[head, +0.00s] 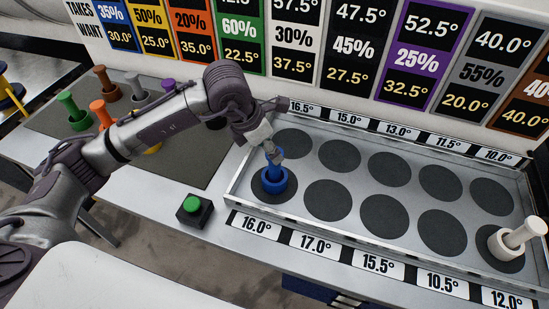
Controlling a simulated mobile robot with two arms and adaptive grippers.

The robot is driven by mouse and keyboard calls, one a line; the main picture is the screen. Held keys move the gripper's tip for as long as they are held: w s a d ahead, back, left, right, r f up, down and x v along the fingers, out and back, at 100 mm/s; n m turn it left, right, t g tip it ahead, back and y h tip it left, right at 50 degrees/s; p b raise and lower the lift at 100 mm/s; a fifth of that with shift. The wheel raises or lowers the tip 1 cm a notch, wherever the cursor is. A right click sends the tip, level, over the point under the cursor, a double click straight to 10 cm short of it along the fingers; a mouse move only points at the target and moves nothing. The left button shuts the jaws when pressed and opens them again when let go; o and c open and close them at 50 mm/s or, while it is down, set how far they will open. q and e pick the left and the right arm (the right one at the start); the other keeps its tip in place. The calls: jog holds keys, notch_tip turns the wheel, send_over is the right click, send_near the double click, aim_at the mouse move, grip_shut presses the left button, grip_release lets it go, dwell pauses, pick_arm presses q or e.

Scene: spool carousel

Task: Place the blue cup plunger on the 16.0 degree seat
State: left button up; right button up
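The blue cup plunger (271,183) stands upright over the dark round seat (258,190) at the front left of the tray, behind the 16.0° label (255,225). Its cup looks to be on or just above that seat; any small gap is hard to tell. My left gripper (274,155) points down at the top of the blue handle, with its fingers closed around it. The fingers partly hide the handle top. My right gripper is not in view.
A white plunger (505,246) leans over the 12.0° seat at the tray's front right; the other seats look empty. A green button (192,204) sits left of the tray. Several coloured plungers, including a green one (74,112), stand on the dark mat (195,168).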

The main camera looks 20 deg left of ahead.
pick_arm(q)
jog(key=v, duration=0.5)
jog(key=shift+r+b, duration=0.1)
jog(key=shift+b, duration=0.2)
jog(key=shift+s, duration=0.1)
